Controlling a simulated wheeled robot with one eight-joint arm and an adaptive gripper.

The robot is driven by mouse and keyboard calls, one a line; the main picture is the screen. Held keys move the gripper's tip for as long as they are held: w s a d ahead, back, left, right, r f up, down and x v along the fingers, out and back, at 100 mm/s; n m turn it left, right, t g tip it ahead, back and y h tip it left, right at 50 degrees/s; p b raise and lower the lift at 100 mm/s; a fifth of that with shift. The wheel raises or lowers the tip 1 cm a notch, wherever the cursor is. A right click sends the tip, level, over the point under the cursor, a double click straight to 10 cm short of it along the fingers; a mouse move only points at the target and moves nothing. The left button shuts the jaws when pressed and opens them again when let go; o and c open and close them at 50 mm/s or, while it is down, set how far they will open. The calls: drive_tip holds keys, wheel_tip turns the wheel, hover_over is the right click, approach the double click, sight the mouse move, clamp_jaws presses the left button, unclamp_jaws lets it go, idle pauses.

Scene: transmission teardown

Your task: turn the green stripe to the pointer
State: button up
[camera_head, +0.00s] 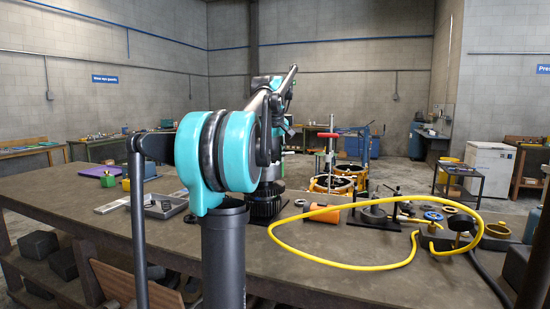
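I cannot make out a green stripe or a pointer in the head view. A dark ribbed round part (264,205) stands on the bench behind my teal arm joint, which hides much of it. A dark round fixture (374,214) with an upright post stands on a black plate right of the middle. A stripe on either is too small or hidden to tell. My gripper does not show; my arm's own links block the view toward its end.
A yellow hose (318,263) loops over the bench (330,285). An orange cylinder (322,213) lies behind it. A blue handwheel (433,215) and brass fittings (497,230) sit at right. A metal tray (165,206) and green block (107,180) are at left. The front middle bench is mostly clear.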

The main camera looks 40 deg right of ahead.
clamp_jaws()
drive_tip(key=shift+d, duration=0.2)
idle(0.5)
